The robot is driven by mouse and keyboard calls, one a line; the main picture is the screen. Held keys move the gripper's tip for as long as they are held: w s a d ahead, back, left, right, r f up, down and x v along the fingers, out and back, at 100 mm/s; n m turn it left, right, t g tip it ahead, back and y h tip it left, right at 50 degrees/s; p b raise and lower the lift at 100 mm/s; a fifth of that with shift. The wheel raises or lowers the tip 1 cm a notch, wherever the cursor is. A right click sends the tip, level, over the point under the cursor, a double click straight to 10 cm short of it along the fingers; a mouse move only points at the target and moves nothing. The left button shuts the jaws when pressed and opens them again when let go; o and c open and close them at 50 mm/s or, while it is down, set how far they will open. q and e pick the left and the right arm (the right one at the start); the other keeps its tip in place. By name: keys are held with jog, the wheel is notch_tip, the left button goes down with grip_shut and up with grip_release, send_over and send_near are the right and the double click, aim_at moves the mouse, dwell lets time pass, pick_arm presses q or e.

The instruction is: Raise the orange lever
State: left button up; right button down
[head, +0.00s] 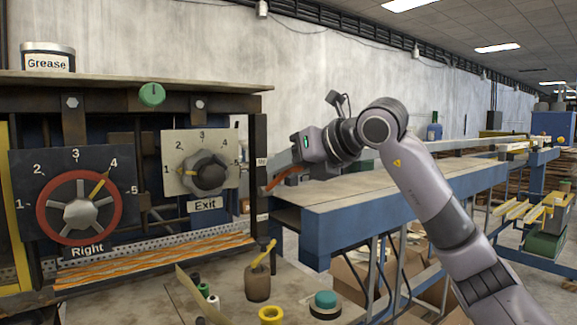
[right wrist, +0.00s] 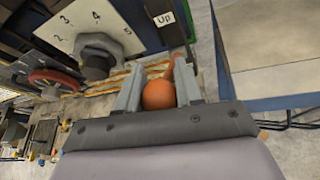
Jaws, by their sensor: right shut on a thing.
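The orange lever (head: 284,179) sticks out at the right end of the machine and slopes up to the right, toward my right gripper (head: 292,165). In the right wrist view, the lever's round orange knob (right wrist: 158,94) sits between the two fingers of my right gripper (right wrist: 158,88), which is shut on it. In the head view, the gripper hides the knob. A label reading "Up" (right wrist: 164,19) is on the machine frame above the lever. My left gripper is not in view.
The machine has a red-rimmed wheel marked "Right" (head: 80,208) and a grey "Exit" dial (head: 208,175). A blue-sided conveyor table (head: 400,195) stands just right of the lever. Tape rolls, including a yellow one (head: 271,315), lie on the front bench. A grease can (head: 48,57) stands on top.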

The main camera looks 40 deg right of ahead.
jog(key=shift+r, duration=0.3)
dwell(0.4)
jog(key=c, duration=0.8)
grip_release()
jog(key=shift+o, duration=0.2)
jog(key=shift+f, duration=0.15)
jog(key=v, duration=0.7)
jog(key=shift+b, duration=0.45)
